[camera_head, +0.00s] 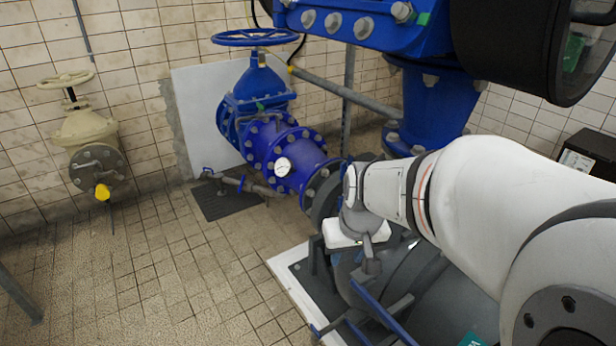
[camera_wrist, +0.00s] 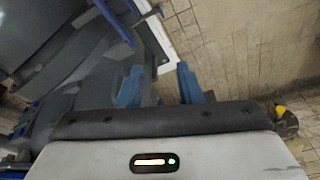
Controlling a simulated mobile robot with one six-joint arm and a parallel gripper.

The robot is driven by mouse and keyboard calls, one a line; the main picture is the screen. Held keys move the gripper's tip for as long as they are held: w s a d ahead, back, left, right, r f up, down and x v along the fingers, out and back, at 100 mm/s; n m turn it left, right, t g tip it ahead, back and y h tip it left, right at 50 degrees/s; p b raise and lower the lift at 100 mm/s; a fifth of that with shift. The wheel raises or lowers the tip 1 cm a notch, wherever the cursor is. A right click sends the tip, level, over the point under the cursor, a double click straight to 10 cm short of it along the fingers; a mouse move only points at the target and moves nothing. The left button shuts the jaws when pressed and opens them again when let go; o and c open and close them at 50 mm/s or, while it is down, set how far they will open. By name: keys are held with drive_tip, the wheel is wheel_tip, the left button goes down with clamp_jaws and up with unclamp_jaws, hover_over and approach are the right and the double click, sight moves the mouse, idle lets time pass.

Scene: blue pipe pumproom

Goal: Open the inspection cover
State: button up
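My gripper (camera_wrist: 160,84) shows in the wrist view with its two blue fingers apart. I see nothing held between them; dark grey machinery and the white plinth edge lie beyond. The grey machine also fills the left of the wrist view (camera_wrist: 50,60). The inspection cover cannot be told apart from this casing with certainty. I cannot tell whether the fingers touch anything.
Blue bars (camera_head: 385,315) run across the machine's front. A blue flanged pipe (camera_head: 290,150) with a valve handwheel (camera_head: 254,37) stands behind. A beige valve (camera_head: 85,130) is on the left wall. A black box (camera_head: 592,153) is at the right. Tiled floor (camera_head: 170,270) is clear at left.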

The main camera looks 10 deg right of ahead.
drive_tip(key=shift+m+t+h, duration=0.3)
drive_tip(key=shift+m+t, duration=0.2)
drive_tip(key=shift+t, duration=0.3)
drive_tip(key=w+d+f+b, duration=0.1)
drive_tip(key=w+d+f, duration=0.4)
drive_tip(key=w+d+f+b, duration=0.2)
drive_tip(key=w+d+f, duration=0.3)
drive_tip(key=w, duration=0.1)
drive_tip(key=shift+w+d+f, duration=0.1)
drive_tip(key=shift+d+f, duration=0.05)
drive_tip(key=shift+f, duration=0.2)
drive_tip(key=shift+w+f, duration=0.2)
drive_tip(key=shift+f, duration=0.25)
clamp_jaws()
